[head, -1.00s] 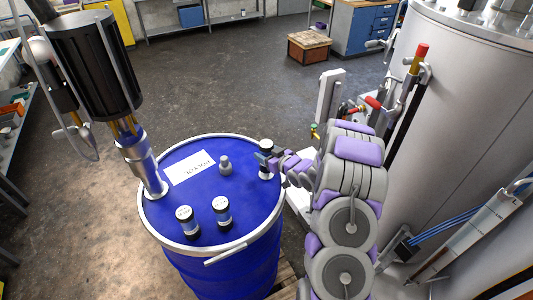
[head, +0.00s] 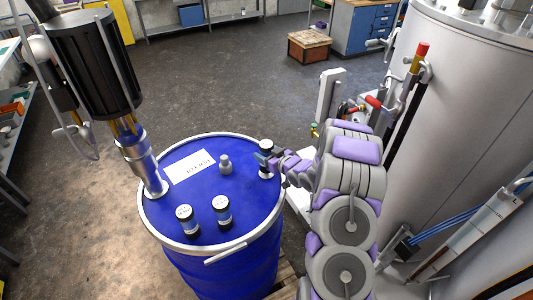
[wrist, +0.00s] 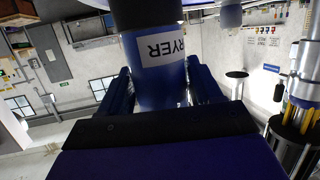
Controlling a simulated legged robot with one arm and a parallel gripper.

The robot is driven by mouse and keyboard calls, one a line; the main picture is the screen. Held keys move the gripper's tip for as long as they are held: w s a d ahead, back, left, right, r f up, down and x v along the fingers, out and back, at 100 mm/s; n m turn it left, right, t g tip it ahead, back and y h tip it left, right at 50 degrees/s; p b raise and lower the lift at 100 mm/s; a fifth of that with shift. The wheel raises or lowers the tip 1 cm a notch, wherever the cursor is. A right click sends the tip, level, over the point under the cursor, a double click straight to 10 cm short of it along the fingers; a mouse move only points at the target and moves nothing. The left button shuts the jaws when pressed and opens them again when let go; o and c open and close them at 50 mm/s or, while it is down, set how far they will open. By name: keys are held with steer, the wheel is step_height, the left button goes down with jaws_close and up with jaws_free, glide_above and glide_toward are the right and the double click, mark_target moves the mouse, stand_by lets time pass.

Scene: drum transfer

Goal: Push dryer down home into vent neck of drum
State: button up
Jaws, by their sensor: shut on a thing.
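My gripper (head: 270,160) is shut on the dryer (head: 266,146) at the right side of the blue drum's (head: 203,208) lid. In the head view the dryer's pale top shows above my fingers and a pale part shows just below them. In the wrist view the dryer (wrist: 160,50) is a blue cylinder with a dark band and a white label ending in "RYER", upside down, between the two fingers. The vent neck is hidden by the dryer and gripper, so I cannot tell how deep the dryer sits.
Two dark canisters with white labels (head: 187,220) (head: 221,210) and a small grey fitting (head: 225,165) stand on the lid beside a white sign (head: 190,166). A pump (head: 137,150) rises at the lid's left. A large grey tank (head: 460,130) stands close on the right.

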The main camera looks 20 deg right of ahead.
steer(key=shift+f+b, duration=0.55)
steer(key=shift+f, duration=1)
steer(key=o, duration=1.4)
steer(key=shift+s, duration=0.15)
steer(key=b+v, duration=0.1)
steer(key=v, duration=1.6)
steer(key=shift+d, duration=0.1)
